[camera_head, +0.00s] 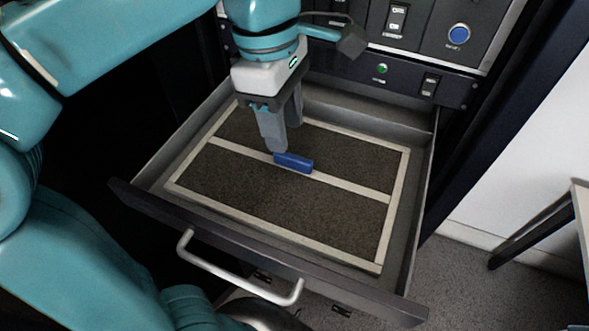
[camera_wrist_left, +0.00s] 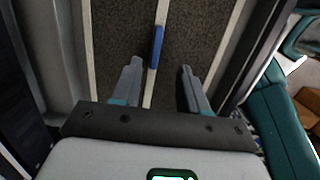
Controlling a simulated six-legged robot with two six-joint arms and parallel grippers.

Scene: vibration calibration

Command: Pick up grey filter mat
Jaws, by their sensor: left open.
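The grey filter mat (camera_head: 270,190) lies flat in the open drawer, in a pale frame with a middle bar. A blue handle (camera_head: 293,162) sits on the middle bar. The mat (camera_wrist_left: 118,35) and the blue handle (camera_wrist_left: 157,46) also show in the left wrist view. My left gripper (camera_head: 279,142) points down just behind the handle, above the mat. In the left wrist view its two fingers (camera_wrist_left: 160,78) are apart and empty, with the handle ahead between their lines. The fingertips hide a small part of the mat. My right gripper is not in view.
The drawer (camera_head: 420,210) has raised side walls and a front panel with a silver handle (camera_head: 240,270). A panel with a blue button (camera_head: 459,34), a green button (camera_head: 382,69) and switches stands behind. A table leg (camera_head: 530,240) is at the right.

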